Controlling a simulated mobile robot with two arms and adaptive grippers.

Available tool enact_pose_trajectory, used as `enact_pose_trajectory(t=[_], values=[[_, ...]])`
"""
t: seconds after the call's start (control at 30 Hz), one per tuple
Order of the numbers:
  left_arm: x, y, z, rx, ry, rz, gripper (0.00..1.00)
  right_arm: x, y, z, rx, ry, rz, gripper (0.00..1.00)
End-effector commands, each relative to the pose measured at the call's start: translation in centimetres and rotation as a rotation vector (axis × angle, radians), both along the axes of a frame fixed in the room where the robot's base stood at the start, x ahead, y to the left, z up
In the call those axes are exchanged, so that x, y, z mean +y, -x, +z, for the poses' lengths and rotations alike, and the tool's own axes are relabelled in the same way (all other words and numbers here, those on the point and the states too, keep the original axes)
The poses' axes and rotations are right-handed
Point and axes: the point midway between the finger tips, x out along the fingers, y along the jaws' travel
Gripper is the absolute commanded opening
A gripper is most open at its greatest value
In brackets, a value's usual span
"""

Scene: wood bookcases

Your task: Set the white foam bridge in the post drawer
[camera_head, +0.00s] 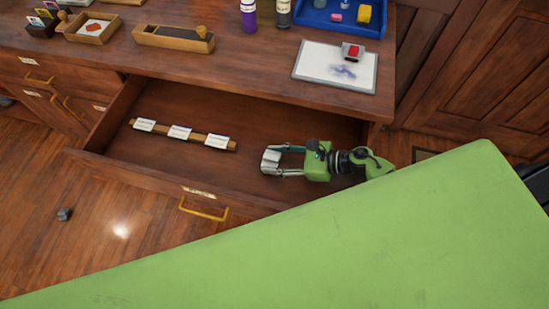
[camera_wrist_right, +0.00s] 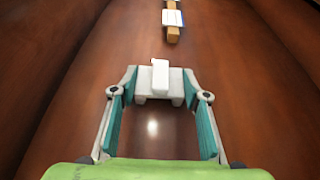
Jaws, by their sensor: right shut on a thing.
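The white foam bridge (camera_wrist_right: 160,77) is between the fingertips of my right gripper (camera_wrist_right: 158,88) in the wrist view. It is a small white block with short legs and a raised middle part. In the head view, my right gripper (camera_head: 272,160) is inside the outline of the open drawer (camera_head: 180,160), in its right half, shut on the white bridge (camera_head: 269,161). I cannot tell if the bridge touches the drawer floor. The drawer front bears a label too small to read. My left gripper is not in view.
A wooden strip with white labels (camera_head: 181,133) lies in the drawer's left half. The desk top (camera_head: 240,62) above holds trays (camera_head: 95,27), bottles (camera_head: 249,14) and a white pad with a red-topped item (camera_head: 335,66). My large green body part hides the lower right.

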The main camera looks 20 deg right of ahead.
Motion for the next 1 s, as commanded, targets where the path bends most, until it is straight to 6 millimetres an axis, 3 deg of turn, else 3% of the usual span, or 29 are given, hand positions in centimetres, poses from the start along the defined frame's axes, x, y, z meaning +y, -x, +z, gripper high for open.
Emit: enact_pose_trajectory(t=[0.17,0.2,0.27,0.7,1.0], values=[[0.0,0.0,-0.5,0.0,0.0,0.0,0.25,0.0,0.0,-0.5,0.0,0.0,0.0,0.33],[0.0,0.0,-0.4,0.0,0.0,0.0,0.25,0.0,0.0,-0.4,0.0,0.0,0.0,0.47],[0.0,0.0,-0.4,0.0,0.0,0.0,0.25,0.0,0.0,-0.3,0.0,0.0,0.0,0.59],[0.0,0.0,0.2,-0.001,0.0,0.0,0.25,-0.1,0.1,0.3,0.001,0.0,0.0,0.59],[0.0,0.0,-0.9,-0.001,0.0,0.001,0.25,-4.2,2.9,1.8,0.003,0.003,0.002,0.59]])
